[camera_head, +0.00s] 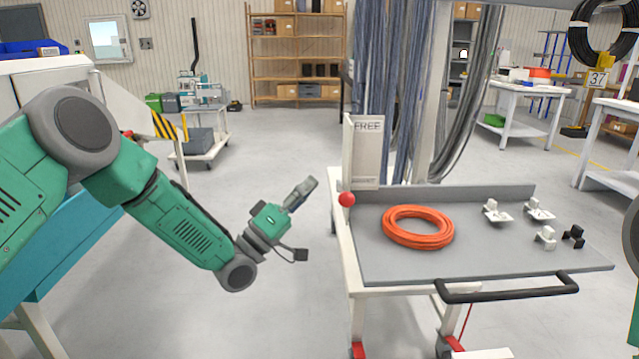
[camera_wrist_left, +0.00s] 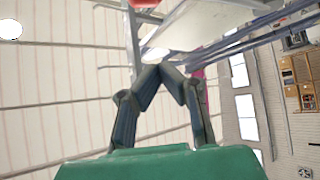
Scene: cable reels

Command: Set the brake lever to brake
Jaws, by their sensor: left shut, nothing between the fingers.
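The brake lever's red ball knob (camera_head: 346,199) is at the left edge of the cart, in front of an upright light panel (camera_head: 367,155) marked "FREE". The lever's shaft is hard to make out. My left gripper (camera_head: 312,183) is shut and empty, to the left of the knob and apart from it, pointing up and to the right. In the left wrist view the fingertips of this gripper (camera_wrist_left: 172,68) meet, and a red shape, probably the knob (camera_wrist_left: 145,3), shows at the top edge. My right gripper is out of view.
The grey cart top (camera_head: 400,268) holds an orange cable coil (camera_head: 418,227) and several small white and black fittings (camera_head: 545,237). A black push handle (camera_head: 508,288) runs along its front. Hanging cables (camera_head: 385,90) stand behind it. Clear floor lies left of the cart.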

